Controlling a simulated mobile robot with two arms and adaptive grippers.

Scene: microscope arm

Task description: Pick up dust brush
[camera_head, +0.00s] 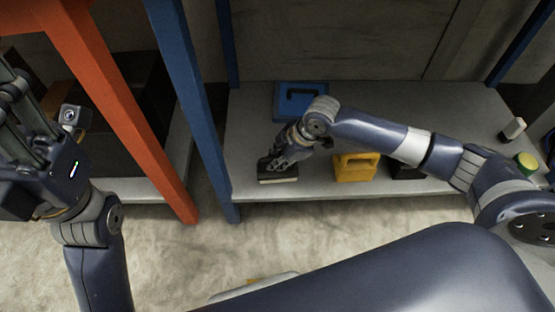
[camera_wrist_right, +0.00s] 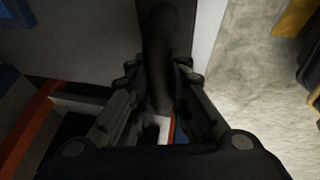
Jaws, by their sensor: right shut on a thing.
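The dust brush (camera_head: 278,179) has a dark body and a pale lower strip. In the head view it is at the front left of the grey shelf; I cannot tell whether it still touches the surface. My right gripper (camera_head: 277,163) reaches down onto it from above and is shut on it. In the right wrist view, its dark handle (camera_wrist_right: 160,45) runs between the two fingers of the right gripper (camera_wrist_right: 159,70). The fingers hide part of the brush. My left gripper (camera_head: 20,95) is raised at the left edge, away from the shelf, with its fingertips not clear.
The grey shelf (camera_head: 240,125) holds a blue case (camera_head: 300,98) behind the brush and a yellow container (camera_head: 355,167) to its right. A blue post (camera_head: 185,90) and an orange post (camera_head: 125,110) stand left of the brush.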

